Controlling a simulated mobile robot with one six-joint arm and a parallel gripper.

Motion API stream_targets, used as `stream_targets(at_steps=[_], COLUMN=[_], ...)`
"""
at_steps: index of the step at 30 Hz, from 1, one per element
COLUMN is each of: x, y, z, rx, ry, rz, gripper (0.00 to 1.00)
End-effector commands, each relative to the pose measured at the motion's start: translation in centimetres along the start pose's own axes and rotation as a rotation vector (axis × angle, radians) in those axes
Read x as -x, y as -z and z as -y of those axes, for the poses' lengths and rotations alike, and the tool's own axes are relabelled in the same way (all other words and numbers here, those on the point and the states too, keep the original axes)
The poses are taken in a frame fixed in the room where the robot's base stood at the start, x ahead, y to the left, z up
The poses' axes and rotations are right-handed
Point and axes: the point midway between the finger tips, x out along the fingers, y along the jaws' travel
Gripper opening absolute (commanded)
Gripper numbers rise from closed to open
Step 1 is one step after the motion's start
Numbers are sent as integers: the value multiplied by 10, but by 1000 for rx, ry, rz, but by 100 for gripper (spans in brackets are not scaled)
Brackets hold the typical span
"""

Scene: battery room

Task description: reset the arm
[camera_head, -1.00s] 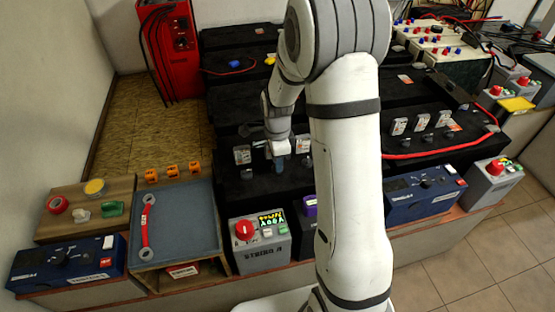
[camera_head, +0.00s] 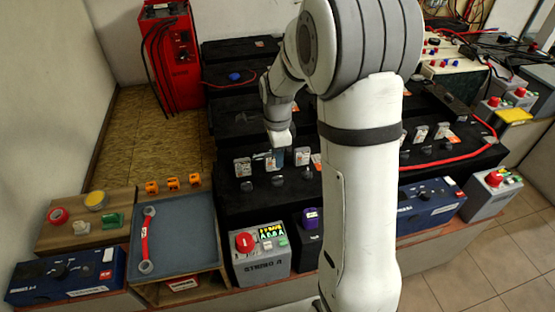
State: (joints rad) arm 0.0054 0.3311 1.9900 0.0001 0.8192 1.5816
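My arm stands large and white across the middle of the head view, bent at the top with its wrist hanging down to the left. My gripper (camera_head: 275,158) is at the end of the wrist, pointing down over the black battery bank (camera_head: 260,205), near its row of terminals and tags. The fingers are small and dark against the batteries, so I cannot tell whether they are open or shut. I see no clear object held. My arm hides part of the batteries behind it.
A grey box with a red knob (camera_head: 259,251) and a purple-topped unit (camera_head: 309,219) stand at the front. A red-handled wrench (camera_head: 146,240) lies on a grey-blue tray (camera_head: 185,232) at left. A red charger (camera_head: 167,55) stands behind. A red cable (camera_head: 450,150) crosses the right batteries.

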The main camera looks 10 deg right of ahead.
Motion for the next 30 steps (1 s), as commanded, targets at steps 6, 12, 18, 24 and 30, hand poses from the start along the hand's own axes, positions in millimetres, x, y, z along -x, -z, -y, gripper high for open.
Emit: stream_targets(at_steps=[6,12,18,24,30], x=[0,0,29,98,149], y=[0,0,0,0,0], z=[0,0,-16,-72,-138], rx=[0,1,127,535,992], ry=[-1,-1,21,82,135], rz=[0,0,-1,-22,-72], gripper=[32,32,32,32,32])
